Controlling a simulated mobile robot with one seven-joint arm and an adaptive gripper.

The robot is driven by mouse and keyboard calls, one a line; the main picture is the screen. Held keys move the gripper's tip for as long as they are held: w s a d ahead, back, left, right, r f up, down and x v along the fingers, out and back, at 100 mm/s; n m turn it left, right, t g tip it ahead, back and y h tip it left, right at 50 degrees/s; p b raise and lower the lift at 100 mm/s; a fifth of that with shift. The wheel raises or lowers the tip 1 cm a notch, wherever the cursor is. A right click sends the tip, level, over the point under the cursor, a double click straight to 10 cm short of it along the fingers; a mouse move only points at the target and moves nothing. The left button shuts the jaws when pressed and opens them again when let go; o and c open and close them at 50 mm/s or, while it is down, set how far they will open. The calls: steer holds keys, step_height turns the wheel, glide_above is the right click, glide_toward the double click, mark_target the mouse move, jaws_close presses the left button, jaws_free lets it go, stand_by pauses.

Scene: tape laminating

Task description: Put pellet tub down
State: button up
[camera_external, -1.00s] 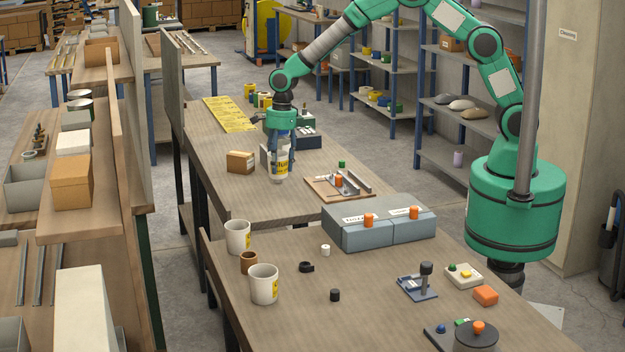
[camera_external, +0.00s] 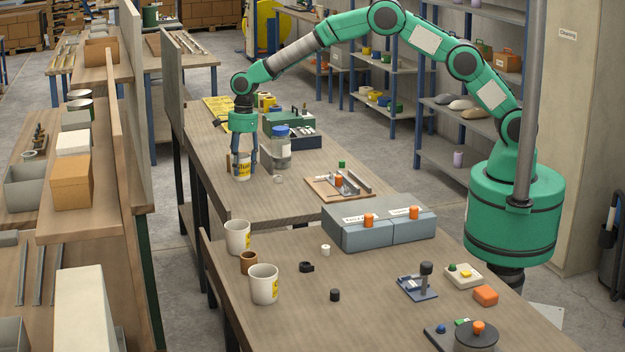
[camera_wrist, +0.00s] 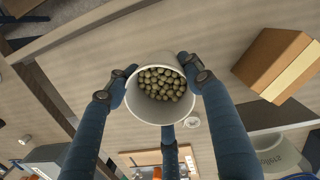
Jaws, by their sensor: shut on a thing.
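The pellet tub is a white, round, open-topped tub with a yellow label (camera_external: 242,168). In the wrist view I look down into it; its pale rim (camera_wrist: 136,106) surrounds many brownish-green pellets (camera_wrist: 160,84). My gripper (camera_external: 243,160) points down over the far table with its blue fingers around the tub, shut on it. The tub is upright, at or just above the tabletop; I cannot tell whether its base touches.
A clear jar with a blue lid (camera_external: 281,148) stands right of the tub. A cardboard box (camera_wrist: 275,65) is close beside it, mostly hidden in the outside view. A small white ring (camera_wrist: 191,122) lies nearby. A wooden fixture board (camera_external: 325,193) lies further right.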

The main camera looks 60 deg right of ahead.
steer(key=shift+w+a, duration=0.2)
steer(key=shift+w, duration=0.45)
steer(key=shift+w+a, duration=0.2)
steer(key=shift+w, duration=0.45)
steer(key=shift+f+b, duration=0.65)
steer(key=shift+f, duration=1.2)
steer(key=o, duration=1.2)
steer(key=shift+f, duration=0.1)
steer(key=r+p, duration=0.1)
steer(key=r, duration=0.3)
steer(key=d+r, duration=0.1)
steer(key=r, duration=0.3)
steer(key=r+p, duration=0.1)
steer(key=r, duration=0.3)
steer(key=shift+s+d+r+p, duration=0.1)
steer(key=shift+s+d+p, duration=0.1)
steer(key=shift+p, duration=0.15)
